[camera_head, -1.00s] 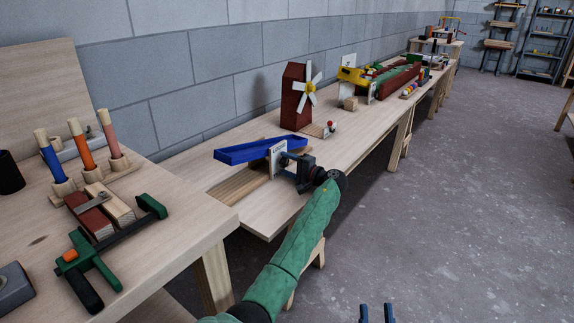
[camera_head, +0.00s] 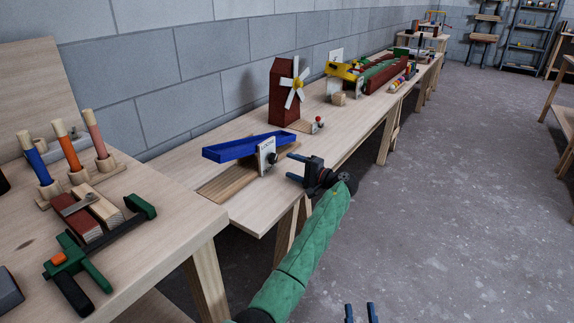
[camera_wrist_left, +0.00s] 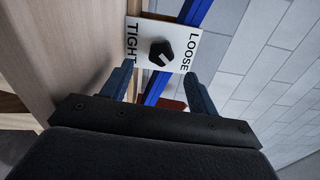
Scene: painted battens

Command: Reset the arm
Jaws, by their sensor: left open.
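My left gripper (camera_head: 291,168) is open and empty, at the end of the green-sleeved arm, over the front edge of the long bench. Its fingers point left at a white plate (camera_head: 266,157), with a gap between. The plate stands upright by a blue tray-like channel (camera_head: 245,147) and carries a black knob (camera_head: 273,157). In the left wrist view the knob (camera_wrist_left: 161,53) lies beyond the two fingertips, and the plate (camera_wrist_left: 145,30) reads TIGHT and LOOSE. Only the blue fingertips of my right gripper (camera_head: 360,313) show at the bottom edge, apart with nothing visible between them.
A red windmill (camera_head: 284,92) stands behind on the bench (camera_head: 215,135). Open concrete floor (camera_head: 450,200) lies to the right.

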